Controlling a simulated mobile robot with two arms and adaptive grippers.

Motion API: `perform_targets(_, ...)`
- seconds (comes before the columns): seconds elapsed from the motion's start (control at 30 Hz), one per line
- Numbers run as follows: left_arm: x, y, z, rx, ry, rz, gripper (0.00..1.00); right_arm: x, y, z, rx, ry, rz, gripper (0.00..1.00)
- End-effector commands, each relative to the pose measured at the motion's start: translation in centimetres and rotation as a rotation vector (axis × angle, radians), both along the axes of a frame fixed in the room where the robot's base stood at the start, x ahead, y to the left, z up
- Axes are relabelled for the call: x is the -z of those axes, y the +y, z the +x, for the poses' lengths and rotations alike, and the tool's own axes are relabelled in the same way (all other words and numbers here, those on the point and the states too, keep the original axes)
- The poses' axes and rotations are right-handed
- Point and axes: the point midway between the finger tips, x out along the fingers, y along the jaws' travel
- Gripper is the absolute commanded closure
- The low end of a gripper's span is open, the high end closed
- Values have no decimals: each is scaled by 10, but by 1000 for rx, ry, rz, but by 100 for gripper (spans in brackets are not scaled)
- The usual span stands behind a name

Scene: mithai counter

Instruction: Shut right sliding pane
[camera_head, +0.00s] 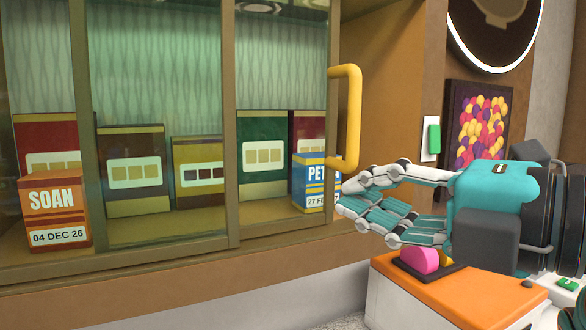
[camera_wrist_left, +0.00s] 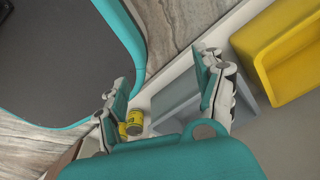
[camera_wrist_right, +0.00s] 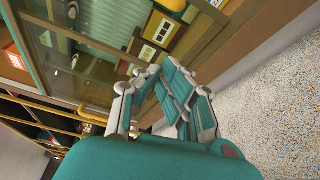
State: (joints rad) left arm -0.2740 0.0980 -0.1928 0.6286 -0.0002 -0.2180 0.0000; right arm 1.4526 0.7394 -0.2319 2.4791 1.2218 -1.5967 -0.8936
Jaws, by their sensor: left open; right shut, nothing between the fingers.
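The right sliding pane (camera_head: 280,80) is glass in a brown frame at the front of the sweets cabinet. A yellow handle (camera_head: 345,72) stands out from its right edge. To the right of that edge the cabinet is open, up to its brown side wall. My right gripper (camera_head: 347,196) is shut and empty, just below the handle's lower end; I cannot tell whether it touches the handle or frame. It also shows in the right wrist view (camera_wrist_right: 160,75). My left gripper (camera_wrist_left: 162,72) is open and appears only in the left wrist view.
Sweet boxes stand inside the cabinet, including an orange SOAN box (camera_head: 55,212) and a blue-and-yellow box (camera_head: 308,185) by the pane's right edge. An orange-topped counter (camera_head: 470,297) with a pink item lies below my right gripper. The left wrist view shows a yellow bin (camera_wrist_left: 262,62).

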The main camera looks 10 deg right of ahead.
Motion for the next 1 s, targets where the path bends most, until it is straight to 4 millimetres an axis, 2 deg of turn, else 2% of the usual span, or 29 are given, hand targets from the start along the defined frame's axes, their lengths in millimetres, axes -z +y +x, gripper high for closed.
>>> perform_targets(0.07, -2, 5, 6, 0, -8, 5, 30, -2, 2, 2, -2, -3, -4, 100)
perform_targets(0.13, -4, 3, 2, 1, -3, 4, 30, -1, 6, 8, -2, -1, -3, 100)
perform_targets(0.33, -10, -23, -41, 2, 59, -26, 30, 2, 28, 39, -5, 4, -1, 100)
perform_targets(0.47, -16, -29, -55, 4, 78, -32, 30, 4, 44, 62, -3, 3, 0, 100)
perform_targets(0.6, -22, -20, -43, 5, 61, -22, 30, 5, 56, 85, 1, 3, 1, 100)
perform_targets(0.7, -27, -13, -26, 5, 36, -15, 30, 1, 36, 88, 4, 0, 1, 100)
perform_targets(0.8, -30, -8, -12, 2, 13, -9, 30, 0, 26, 90, 2, 0, 0, 100)
perform_targets(1.0, -31, -9, -15, -1, 20, -10, 30, -1, 18, 92, -1, -3, -1, 100)
